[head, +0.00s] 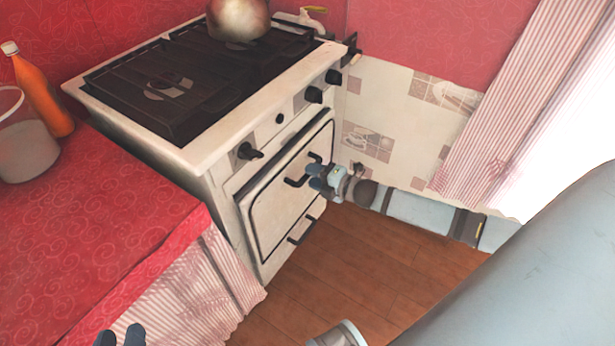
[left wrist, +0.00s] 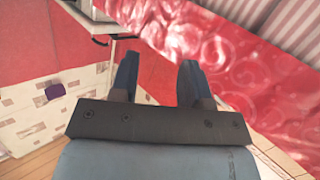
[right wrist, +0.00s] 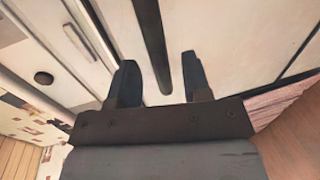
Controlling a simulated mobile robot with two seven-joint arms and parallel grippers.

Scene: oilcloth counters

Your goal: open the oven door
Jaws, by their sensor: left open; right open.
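The white oven door (head: 278,205) on the front of the stove is shut. Its dark bar handle (head: 296,182) sits near the door's top right. My right gripper (head: 314,177) is at the handle, open. In the right wrist view the dark handle (right wrist: 150,35) runs between the two spread fingers of my right gripper (right wrist: 160,75); I cannot tell whether it touches either one. My left gripper (head: 121,337) is at the bottom left of the head view, by the counter's front edge. In the left wrist view my left gripper (left wrist: 158,75) is open and empty.
A second handle (head: 302,232) is on the panel below the door. Dark knobs (head: 314,95) stick out above it. Brown floor (head: 350,260) before the oven looks clear.

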